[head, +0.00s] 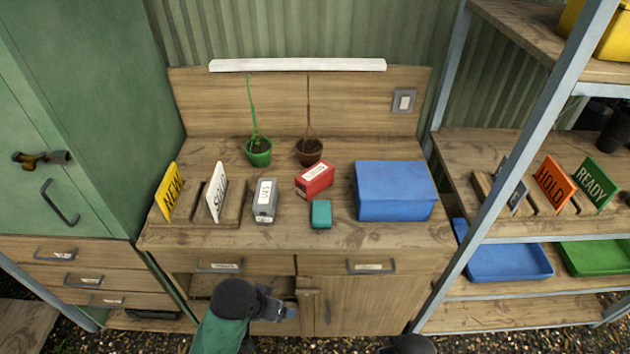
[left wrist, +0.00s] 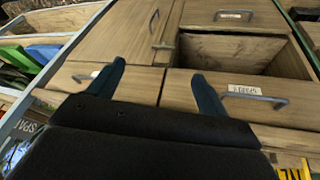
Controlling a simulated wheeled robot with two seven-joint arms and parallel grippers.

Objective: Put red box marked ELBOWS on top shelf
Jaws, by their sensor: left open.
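The red box (head: 314,181) lies on the wooden workbench, set at an angle, with a white label too small to read. It sits between a grey labelled box and a large blue box. The top shelf in view (head: 520,32) is a wooden board of the metal rack at upper right. My left gripper (head: 291,307) is low in front of the bench, below the drawers and well away from the red box. In the left wrist view its two fingers (left wrist: 158,72) are apart with nothing between them, facing the bench front.
The blue box (head: 396,191), grey box (head: 265,200) and small teal box (head: 321,214) surround the red box. A slanted rack post (head: 520,150) stands before the shelves.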

